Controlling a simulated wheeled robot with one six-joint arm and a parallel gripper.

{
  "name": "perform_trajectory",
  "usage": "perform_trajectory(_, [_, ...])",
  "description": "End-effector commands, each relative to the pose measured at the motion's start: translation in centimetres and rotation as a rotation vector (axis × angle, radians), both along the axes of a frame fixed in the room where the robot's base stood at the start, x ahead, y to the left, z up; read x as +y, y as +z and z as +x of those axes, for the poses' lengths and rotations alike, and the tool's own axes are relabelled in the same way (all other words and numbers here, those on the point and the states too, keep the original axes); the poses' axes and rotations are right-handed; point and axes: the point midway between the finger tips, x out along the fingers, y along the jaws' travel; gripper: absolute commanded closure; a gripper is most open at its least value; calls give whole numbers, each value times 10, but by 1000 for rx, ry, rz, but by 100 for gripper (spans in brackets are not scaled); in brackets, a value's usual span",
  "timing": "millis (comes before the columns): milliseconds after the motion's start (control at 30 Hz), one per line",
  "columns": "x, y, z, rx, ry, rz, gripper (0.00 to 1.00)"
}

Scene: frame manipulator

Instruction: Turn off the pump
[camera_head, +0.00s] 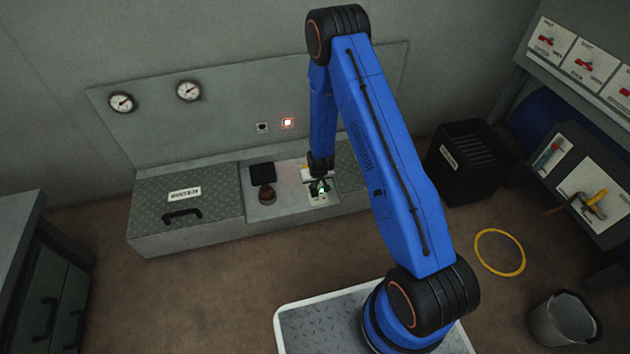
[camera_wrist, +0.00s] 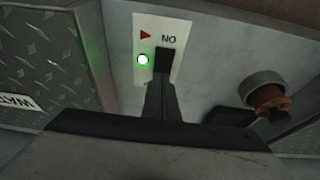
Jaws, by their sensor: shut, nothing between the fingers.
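A pale switch plate (camera_head: 318,199) is set in the grey bench, beneath my gripper (camera_head: 319,186). In the wrist view the plate (camera_wrist: 180,30) carries a red triangle, letters that read "NO" from this side, and a lit green lamp (camera_wrist: 143,59). My gripper (camera_wrist: 164,75) is shut, with its dark fingers pointing at the plate beside the lamp. The fingers cover part of the plate, and I cannot tell a switch lever from the fingertips or whether they touch it. No pump label is readable.
A brown round knob (camera_head: 267,195) and a black square (camera_head: 263,173) are left of the plate. Two gauges (camera_head: 122,102) and a glowing reddish lamp (camera_head: 288,122) are on the back panel. A black bin (camera_head: 467,160) stands right.

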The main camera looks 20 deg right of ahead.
Motion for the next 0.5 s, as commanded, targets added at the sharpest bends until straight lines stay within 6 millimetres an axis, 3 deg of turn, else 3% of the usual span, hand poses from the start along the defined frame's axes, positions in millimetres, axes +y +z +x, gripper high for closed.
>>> perform_trajectory(200, [0,-14,2,0,0,0,100])
perform_trajectory(500, [0,-16,2,0,1,0,100])
